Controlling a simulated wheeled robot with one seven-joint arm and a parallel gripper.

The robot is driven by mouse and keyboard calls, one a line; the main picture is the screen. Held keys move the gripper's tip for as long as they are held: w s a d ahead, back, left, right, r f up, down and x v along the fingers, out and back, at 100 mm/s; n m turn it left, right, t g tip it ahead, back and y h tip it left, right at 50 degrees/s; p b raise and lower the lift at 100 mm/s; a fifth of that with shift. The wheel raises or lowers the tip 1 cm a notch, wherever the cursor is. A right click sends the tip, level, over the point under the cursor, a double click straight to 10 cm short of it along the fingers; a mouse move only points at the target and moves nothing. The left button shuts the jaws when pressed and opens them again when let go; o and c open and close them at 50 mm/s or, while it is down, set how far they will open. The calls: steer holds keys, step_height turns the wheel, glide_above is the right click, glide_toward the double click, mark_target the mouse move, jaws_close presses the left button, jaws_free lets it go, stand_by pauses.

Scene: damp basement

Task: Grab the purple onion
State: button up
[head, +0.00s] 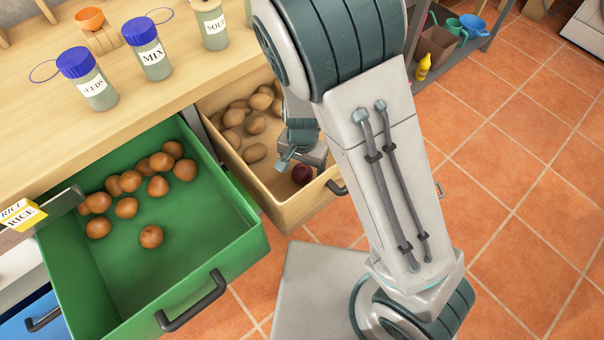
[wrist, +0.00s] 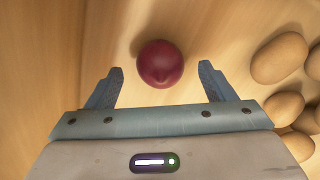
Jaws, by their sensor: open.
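The purple onion (head: 303,174) lies in the open wooden drawer (head: 290,212), near its front right corner. It is round and dark red-purple. In the wrist view the purple onion (wrist: 160,64) sits on the drawer floor, centred just beyond the fingertips. My gripper (head: 290,160) reaches down into the wooden drawer beside the onion, and my arm hides part of the drawer. In the wrist view my gripper (wrist: 162,82) is open and empty, its two fingers apart on either side of the onion's near edge.
Several brown potatoes (head: 255,125) lie in the wooden drawer; they also show at right in the wrist view (wrist: 279,58). A green drawer (head: 200,250) with several brown onions (head: 151,237) stands open at left. Jars (head: 147,50) stand on the worktop. Tiled floor (head: 520,200) is clear at right.

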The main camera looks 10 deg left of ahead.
step_height(320, 180, down, 2)
steer(key=shift+c, duration=0.4)
steer(key=c, duration=1)
